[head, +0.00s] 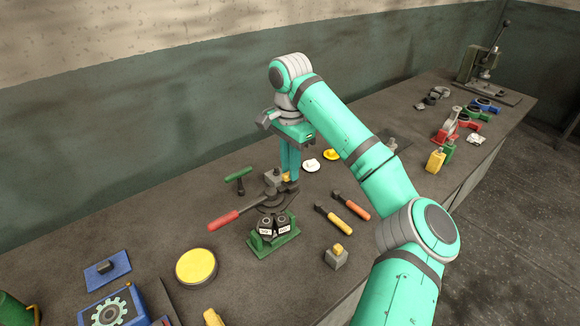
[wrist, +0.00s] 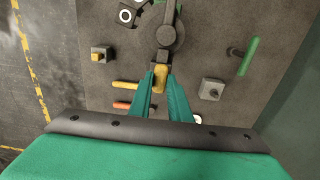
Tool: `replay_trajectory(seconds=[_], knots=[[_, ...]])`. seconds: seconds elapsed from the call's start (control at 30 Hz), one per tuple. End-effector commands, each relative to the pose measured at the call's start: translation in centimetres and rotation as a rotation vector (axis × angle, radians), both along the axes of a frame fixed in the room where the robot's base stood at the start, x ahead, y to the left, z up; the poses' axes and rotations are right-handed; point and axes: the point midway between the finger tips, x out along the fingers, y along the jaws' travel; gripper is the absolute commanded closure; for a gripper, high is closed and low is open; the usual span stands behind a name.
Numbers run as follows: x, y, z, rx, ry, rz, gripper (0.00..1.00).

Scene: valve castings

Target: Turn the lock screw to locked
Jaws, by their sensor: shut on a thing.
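The lock screw's yellow head (head: 286,177) shows at the tips of my gripper (head: 288,172), at the back of a dark grey bench tool (head: 268,199) with a red-handled lever (head: 225,220). In the wrist view my gripper (wrist: 161,80) points down at the bench, with its two green fingers on either side of the yellow head (wrist: 160,77). My gripper is shut on it. The tool's round grey pivot (wrist: 168,38) lies just beyond the fingertips there. The fingers partly hide the screw in the head view, and I cannot read its locked or unlocked position.
A green stand with labelled black blocks (head: 285,238) is in front of the tool. Yellow-handled (head: 345,217) and orange-handled tools (head: 352,205) lie to the right. A green-handled tool (head: 238,174) is at left, and a yellow-knobbed grey block (head: 336,260) in front. Bench surface between them is clear.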

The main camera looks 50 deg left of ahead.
Motion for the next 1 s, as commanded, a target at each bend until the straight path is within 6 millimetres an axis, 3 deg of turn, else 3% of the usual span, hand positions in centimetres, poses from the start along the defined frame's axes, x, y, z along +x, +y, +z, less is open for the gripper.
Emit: replay_trajectory(seconds=[0.5, 0.53, 0.6, 1.0], knots=[[0.03, 0.1, 0.3, 0.006, -0.003, -0.022, 1.0], [0.03, 0.1, 0.3, 0.006, -0.003, -0.022, 0.81], [0.03, 0.1, 0.29, 0.006, -0.003, -0.021, 0.64], [0.04, 0.03, 0.64, 0.002, -0.002, -0.021, 0.64]])
